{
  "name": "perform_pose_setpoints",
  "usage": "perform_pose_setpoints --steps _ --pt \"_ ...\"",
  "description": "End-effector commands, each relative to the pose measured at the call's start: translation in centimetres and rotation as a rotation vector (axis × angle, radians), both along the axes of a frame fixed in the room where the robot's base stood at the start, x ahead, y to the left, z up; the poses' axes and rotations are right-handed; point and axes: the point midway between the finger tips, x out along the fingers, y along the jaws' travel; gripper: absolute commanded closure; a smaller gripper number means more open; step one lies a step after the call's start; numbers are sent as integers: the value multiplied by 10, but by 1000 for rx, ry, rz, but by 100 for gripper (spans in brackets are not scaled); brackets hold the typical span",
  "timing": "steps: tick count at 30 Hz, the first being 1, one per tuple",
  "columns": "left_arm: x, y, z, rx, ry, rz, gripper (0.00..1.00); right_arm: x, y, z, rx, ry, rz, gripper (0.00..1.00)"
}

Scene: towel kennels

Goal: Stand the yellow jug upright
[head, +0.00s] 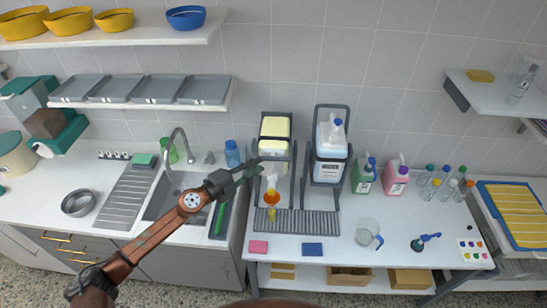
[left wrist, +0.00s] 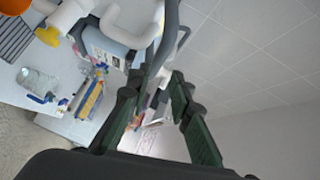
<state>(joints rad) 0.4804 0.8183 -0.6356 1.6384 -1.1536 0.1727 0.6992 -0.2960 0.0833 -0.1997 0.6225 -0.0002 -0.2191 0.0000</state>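The yellow jug (head: 275,128) is in the left black rack on the back of the right counter. Its flat yellow face is up, and a white neck (head: 272,181) shows below, above an orange funnel (head: 271,197), so it looks upside down. My left gripper (head: 259,168) is at the rack's left side, close to the jug's lower part. In the left wrist view its fingers (left wrist: 158,76) are apart, with nothing clearly held. A white handle-like loop (left wrist: 128,32) lies just beyond them; I cannot tell which jug it belongs to. My right gripper is not in view.
A blue jug (head: 331,168) stands in the right rack. Green (head: 363,178) and pink (head: 396,178) bottles are beside it. A grey drain grate (head: 310,223) lies in front; pink and blue sponges are near the edge. The sink (head: 178,195) is left.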

Motion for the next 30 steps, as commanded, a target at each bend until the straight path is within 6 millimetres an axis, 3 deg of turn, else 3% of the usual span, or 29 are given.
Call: perform_pose_setpoints --steps 5,18,30 --pt "4 -9 -2 68 -3 -43 81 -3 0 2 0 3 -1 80" --pt "47 -53 -10 64 -4 -42 81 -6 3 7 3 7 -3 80" --pt "53 -60 -12 67 -4 -42 81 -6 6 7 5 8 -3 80"
